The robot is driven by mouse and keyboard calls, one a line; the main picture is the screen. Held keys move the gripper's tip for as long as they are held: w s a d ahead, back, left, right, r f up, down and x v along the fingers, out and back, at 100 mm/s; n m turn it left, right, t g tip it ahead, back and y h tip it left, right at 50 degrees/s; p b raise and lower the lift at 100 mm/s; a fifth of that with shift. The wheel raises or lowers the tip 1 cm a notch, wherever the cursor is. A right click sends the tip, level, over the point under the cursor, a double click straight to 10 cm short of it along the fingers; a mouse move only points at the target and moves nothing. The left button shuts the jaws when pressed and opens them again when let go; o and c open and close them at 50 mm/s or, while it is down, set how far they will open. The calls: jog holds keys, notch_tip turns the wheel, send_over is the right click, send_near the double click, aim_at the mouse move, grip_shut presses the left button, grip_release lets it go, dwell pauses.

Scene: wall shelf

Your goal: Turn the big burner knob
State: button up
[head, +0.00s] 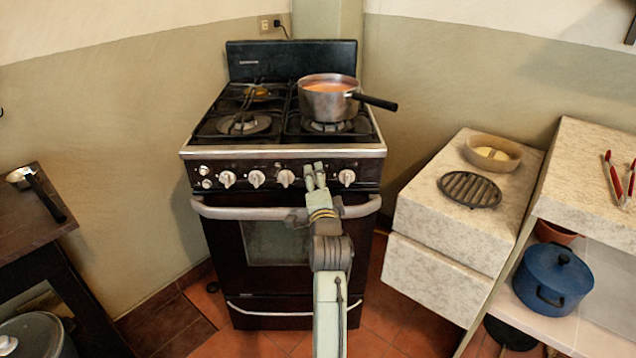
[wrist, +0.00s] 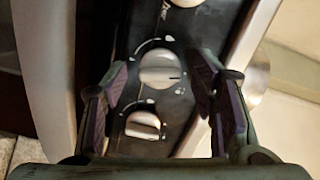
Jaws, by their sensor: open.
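The stove (head: 280,150) has a dark front panel with a row of pale round knobs. Several knobs show to the left of my gripper, such as one knob (head: 286,177), and another knob (head: 347,177) is to its right. My gripper (head: 315,172) is open at the panel and covers part of the row. In the wrist view, a white knob (wrist: 159,69) shows between the spread fingers of my gripper (wrist: 162,78), with no clear contact. A second knob (wrist: 144,125) is below it and a third (wrist: 185,2) is cut off at the top. I cannot tell which is the big burner's.
The oven handle bar (head: 225,211) runs below the knobs, close to my arm. A pot (head: 326,103) of orange liquid stands on a right burner, its black handle pointing right. A stone counter (head: 455,225) is at right, a dark table (head: 25,225) at left.

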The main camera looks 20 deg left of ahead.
jog(key=shift+c, duration=0.5)
jog(key=c, duration=1)
jog(key=shift+c, duration=0.2)
jog(key=shift+n, duration=0.3)
jog(key=n+h+p, duration=0.1)
jog(key=n, duration=1)
jog(key=shift+r+n+p, duration=0.1)
jog(key=shift+n+p, duration=0.2)
jog(key=shift+p, duration=0.1)
jog(key=o, duration=1.1)
